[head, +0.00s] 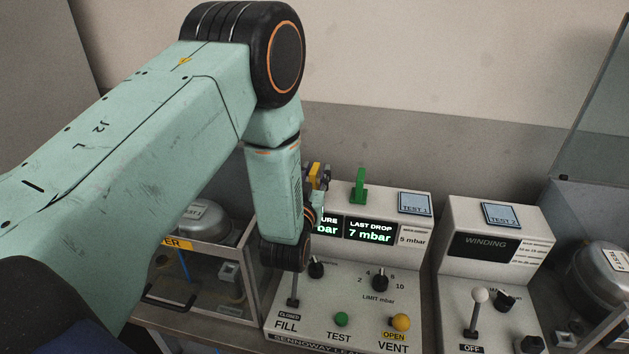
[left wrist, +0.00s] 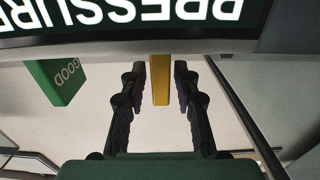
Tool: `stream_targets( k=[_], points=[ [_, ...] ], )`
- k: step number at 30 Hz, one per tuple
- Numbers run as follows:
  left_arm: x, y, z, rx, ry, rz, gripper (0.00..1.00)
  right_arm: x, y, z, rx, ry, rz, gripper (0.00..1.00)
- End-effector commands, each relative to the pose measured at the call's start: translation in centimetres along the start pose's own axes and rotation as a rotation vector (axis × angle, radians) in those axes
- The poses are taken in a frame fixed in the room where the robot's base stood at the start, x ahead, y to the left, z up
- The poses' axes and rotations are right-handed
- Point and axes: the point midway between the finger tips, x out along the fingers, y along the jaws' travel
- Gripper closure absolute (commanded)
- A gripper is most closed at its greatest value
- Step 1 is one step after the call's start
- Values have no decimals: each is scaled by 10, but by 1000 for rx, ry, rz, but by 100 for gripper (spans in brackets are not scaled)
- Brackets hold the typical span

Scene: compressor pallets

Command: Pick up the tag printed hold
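A yellow tag (head: 315,172) stands on top of the leak-test console (head: 385,275), partly hidden by my left gripper (head: 322,180). In the left wrist view the yellow tag (left wrist: 160,80) sits between the two dark fingers of my left gripper (left wrist: 160,82), with a small gap on each side. The fingers are open. No print on the yellow tag can be read. A green tag (head: 359,187) stands beside it on the console; in the left wrist view the green tag (left wrist: 55,82) reads GOOD. My right gripper is not in view.
The console has a pressure display (head: 368,231), knobs, a green button (head: 341,319) and a yellow button (head: 401,321). A WINDING console (head: 488,250) stands to the right. A clear-sided case (head: 205,280) holding a compressor is at left. The wall is close behind.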

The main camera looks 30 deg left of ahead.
Motion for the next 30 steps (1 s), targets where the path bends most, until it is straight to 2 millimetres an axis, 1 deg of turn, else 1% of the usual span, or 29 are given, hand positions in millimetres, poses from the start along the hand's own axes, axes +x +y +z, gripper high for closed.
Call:
stream_targets(
  k=[1,9,23,26,30],
  points=[
    [0,0,0,0,0,0,76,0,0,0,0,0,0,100],
    [0,0,0,0,-1,0,99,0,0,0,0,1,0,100],
    [0,0,-1,0,1,0,100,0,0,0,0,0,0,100],
    [0,0,-5,0,1,0,100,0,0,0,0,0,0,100],
    [0,0,-19,-1,2,0,100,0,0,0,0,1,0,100]
  ],
)
